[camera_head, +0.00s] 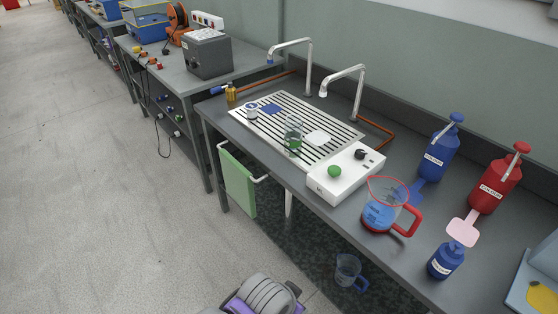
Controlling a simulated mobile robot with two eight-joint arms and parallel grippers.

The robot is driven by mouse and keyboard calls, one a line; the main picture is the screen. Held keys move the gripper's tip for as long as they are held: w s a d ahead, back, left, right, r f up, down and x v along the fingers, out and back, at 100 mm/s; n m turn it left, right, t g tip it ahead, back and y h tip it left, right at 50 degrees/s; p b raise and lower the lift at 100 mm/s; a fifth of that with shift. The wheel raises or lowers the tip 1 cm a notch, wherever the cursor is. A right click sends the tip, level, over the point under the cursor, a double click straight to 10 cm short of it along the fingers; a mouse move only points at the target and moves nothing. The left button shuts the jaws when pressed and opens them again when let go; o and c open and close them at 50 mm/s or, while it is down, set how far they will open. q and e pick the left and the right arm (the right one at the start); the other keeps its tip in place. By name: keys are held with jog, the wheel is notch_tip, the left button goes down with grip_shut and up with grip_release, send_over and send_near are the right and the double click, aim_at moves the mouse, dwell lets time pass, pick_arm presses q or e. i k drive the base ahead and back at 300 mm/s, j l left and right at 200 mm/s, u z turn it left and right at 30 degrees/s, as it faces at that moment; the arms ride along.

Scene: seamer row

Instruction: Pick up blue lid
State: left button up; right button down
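A flat blue square piece (270,108) lies on the slatted metal draining grid (345,131), near its far left part. A small round pale container (251,109) with blue on its top stands just left of it. I cannot tell for certain which of these is the blue lid. A clear beaker with green at its base (293,136) stands on the grid, beside a white square piece (318,138). Neither of my grippers shows in the head view.
Two curved taps (308,66) rise behind the grid. A white control box (346,174), a red-handled jug with blue liquid (383,211), a blue bottle (439,152), a red bottle (495,182) and a small blue bottle (446,261) stand to the right. A green towel (238,184) hangs in front.

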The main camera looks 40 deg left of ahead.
aim_at(250, 106)
jog(key=j+u, duration=0.1)
jog(key=u, duration=0.75)
jog(key=j+u, duration=0.1)
jog(key=u, duration=0.3)
jog(key=i, duration=0.05)
